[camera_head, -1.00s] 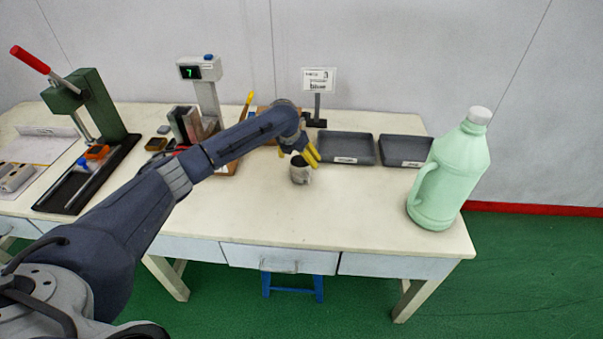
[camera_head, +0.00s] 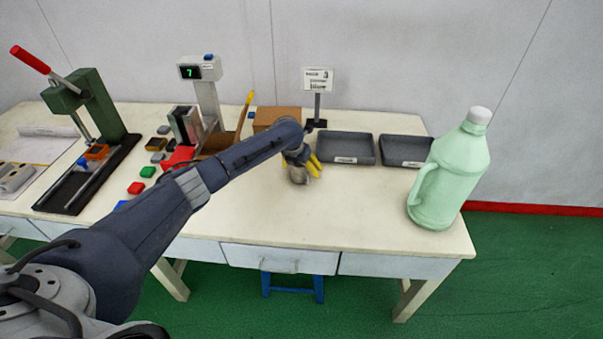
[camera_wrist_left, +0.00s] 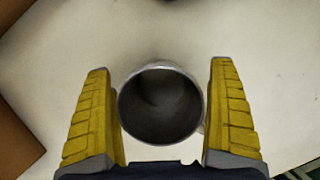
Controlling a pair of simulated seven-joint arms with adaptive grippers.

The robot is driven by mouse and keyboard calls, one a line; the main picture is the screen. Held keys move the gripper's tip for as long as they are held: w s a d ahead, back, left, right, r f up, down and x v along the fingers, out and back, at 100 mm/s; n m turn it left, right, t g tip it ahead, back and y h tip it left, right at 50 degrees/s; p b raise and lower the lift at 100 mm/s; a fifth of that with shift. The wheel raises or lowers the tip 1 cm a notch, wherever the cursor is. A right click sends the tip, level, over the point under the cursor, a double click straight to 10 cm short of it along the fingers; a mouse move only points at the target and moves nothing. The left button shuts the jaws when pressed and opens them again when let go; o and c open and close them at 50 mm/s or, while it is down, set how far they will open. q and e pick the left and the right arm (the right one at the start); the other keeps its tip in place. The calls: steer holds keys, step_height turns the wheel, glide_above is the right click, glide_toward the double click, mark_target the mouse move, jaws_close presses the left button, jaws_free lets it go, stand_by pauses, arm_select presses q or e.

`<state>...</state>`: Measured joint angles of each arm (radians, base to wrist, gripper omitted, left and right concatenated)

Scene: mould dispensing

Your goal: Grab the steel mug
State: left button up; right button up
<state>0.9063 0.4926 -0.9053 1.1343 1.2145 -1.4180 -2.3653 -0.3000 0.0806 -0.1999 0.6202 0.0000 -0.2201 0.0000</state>
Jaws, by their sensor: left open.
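The steel mug (camera_head: 299,178) stands upright on the table, partly hidden by my left gripper in the head view. In the left wrist view the mug (camera_wrist_left: 160,104) shows its round rim and dark, empty inside. My left gripper (camera_head: 313,168) is open. In the left wrist view the yellow fingers of the left gripper (camera_wrist_left: 160,75) stand on either side of the mug. A narrow gap shows between the mug and each finger. My right gripper does not show.
Two grey trays (camera_head: 345,133) (camera_head: 403,138) lie behind and to the right of the mug. A green jug (camera_head: 455,175) stands at the table's right end. A green press (camera_head: 95,105) stands at the left. The table in front of the mug is clear.

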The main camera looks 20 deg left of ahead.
arm_select(q)
steer(key=shift+c, duration=0.3)
steer(key=c, duration=1.3)
steer(key=shift+r, duration=0.15)
